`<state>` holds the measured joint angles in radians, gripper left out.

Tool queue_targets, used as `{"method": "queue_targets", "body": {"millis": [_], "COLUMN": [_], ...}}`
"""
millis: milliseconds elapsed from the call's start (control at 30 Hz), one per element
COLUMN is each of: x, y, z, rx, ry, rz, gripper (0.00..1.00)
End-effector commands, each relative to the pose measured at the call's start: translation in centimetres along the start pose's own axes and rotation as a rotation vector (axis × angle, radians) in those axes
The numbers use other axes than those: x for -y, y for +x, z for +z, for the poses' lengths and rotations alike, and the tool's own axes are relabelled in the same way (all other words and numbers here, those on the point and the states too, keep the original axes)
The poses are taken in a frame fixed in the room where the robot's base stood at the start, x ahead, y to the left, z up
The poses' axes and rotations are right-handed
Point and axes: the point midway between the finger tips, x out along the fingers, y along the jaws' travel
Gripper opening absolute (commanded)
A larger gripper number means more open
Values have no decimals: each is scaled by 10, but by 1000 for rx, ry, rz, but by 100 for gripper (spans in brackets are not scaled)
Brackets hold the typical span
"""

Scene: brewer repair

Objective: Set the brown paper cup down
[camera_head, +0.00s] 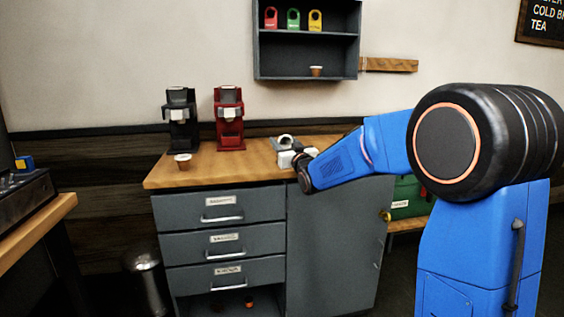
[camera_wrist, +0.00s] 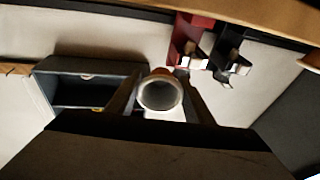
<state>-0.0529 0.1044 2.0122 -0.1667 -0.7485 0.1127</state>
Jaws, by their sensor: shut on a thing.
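My gripper (camera_wrist: 160,98) is shut on a round, hollow cup; its pale rim and grey inside face the wrist camera. I take it for the brown paper cup (camera_wrist: 161,72), as a reddish-brown strip shows at its edge. In the head view my gripper (camera_head: 294,158) is at the right part of the wooden counter (camera_head: 230,170), beside a pale ring-shaped thing (camera_head: 286,141). I cannot tell whether the held cup touches the counter. Another small brown-and-white cup (camera_head: 183,161) stands upright on the counter's left end.
A black brewer (camera_head: 180,120) and a red brewer (camera_head: 229,118) stand at the counter's back; both also show in the wrist view. A wall shelf (camera_head: 305,36) holds coloured tags and a small cup (camera_head: 316,71). Counter space in front of the red brewer is clear.

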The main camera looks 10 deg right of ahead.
Motion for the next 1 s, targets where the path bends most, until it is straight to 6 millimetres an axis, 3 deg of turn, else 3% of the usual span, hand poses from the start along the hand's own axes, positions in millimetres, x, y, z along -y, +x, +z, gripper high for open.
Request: {"method": "queue_targets", "body": {"millis": [100,367,600,967,1000], "x": [1,1,2,2,2], "y": [-4,-7,-12,-13,-13], "z": [18,35,62,65,65], "rx": [2,0,1,-1,-1], "ry": [1,1,0,0,0], "rz": [0,0,0,0,0], "gripper": [27,27,27,27,52]}}
